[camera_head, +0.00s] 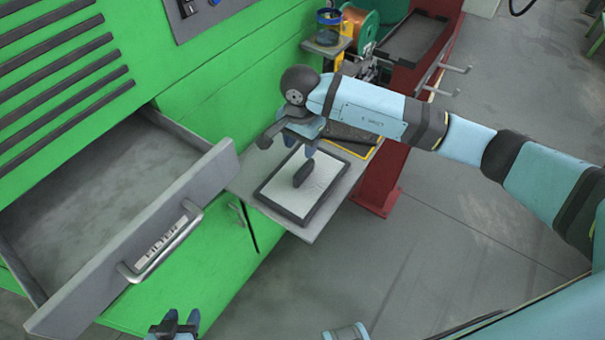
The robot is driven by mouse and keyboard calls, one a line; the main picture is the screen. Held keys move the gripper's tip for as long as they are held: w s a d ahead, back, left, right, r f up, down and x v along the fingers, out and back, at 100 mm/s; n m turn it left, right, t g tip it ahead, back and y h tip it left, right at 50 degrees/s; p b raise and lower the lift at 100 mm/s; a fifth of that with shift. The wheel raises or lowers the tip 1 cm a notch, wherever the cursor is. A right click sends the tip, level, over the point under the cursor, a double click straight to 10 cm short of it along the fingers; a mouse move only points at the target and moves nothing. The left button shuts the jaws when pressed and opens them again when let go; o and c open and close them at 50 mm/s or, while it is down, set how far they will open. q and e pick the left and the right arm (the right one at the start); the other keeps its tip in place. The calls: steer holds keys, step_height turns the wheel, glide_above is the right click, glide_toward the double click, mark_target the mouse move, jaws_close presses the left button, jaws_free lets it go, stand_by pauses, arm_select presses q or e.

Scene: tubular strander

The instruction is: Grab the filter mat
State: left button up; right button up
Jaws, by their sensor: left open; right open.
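What looks like the filter mat, a pale flat panel in a dark frame (318,190), lies on a grey shelf beside the green machine. A dark oblong piece (303,174) shows over its middle; I cannot tell whether it is part of the mat. My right gripper (301,150) is open above the mat's far edge, its fingers pointing down; I cannot tell whether it touches. My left gripper (174,325) is open and empty at the bottom edge, partly cut off, in front of the machine and away from the mat.
An open grey drawer (90,180) with a bar handle (165,245) juts out left of the shelf and looks empty. A dark tray with a yellow edge (352,146) lies behind the mat. A glass jar (328,27) and copper spool (362,27) stand farther back. Floor right is clear.

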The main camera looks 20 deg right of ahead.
glide_above(304, 168)
steer(key=f, duration=0.4)
steer(key=shift+a+f, duration=0.25)
steer(key=shift+a, duration=0.15)
steer(key=f, duration=0.2)
steer(key=f+p, duration=0.1)
steer(key=f, duration=0.1)
steer(key=shift+d+f, duration=0.1)
steer(key=shift+d, duration=0.3)
steer(key=shift+f, duration=0.5)
jaws_close()
